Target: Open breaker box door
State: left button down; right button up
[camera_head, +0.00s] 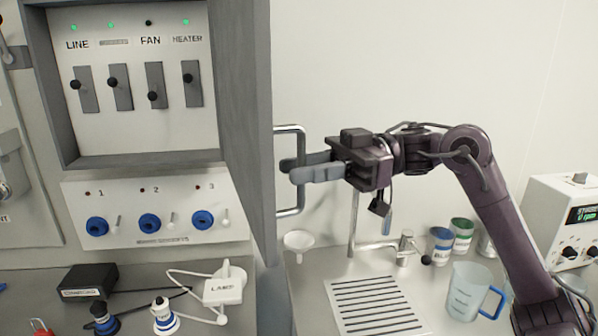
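The breaker box (44,100) is a grey frame at the upper left. Its inner panel (140,130) shows, with several black-knobbed switches under labels such as LINE, FAN and HEATER. The grey door (246,110) stands open at the box's right side, seen at a steep angle. A metal loop handle (290,211) sticks out from the door's right-hand face. My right gripper (290,168) reaches in from the right, its fingers at the handle's outer bar. They overlap the bar in the picture; I cannot tell whether they grip it. My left gripper is out of view.
A panel with blue knobs (149,223) sits below the box. A black box (88,282) and a white cabled device (225,284) lie on the counter. A tap (404,246), drain grid (376,306), measuring jug (468,291) and white instrument (562,225) stand at the right.

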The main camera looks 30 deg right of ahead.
jog(key=s+d+b, duration=0.1)
jog(key=d+b, duration=0.1)
jog(key=d, duration=0.4)
jog(key=shift+s+d, duration=0.15)
jog(key=shift+d, duration=0.25)
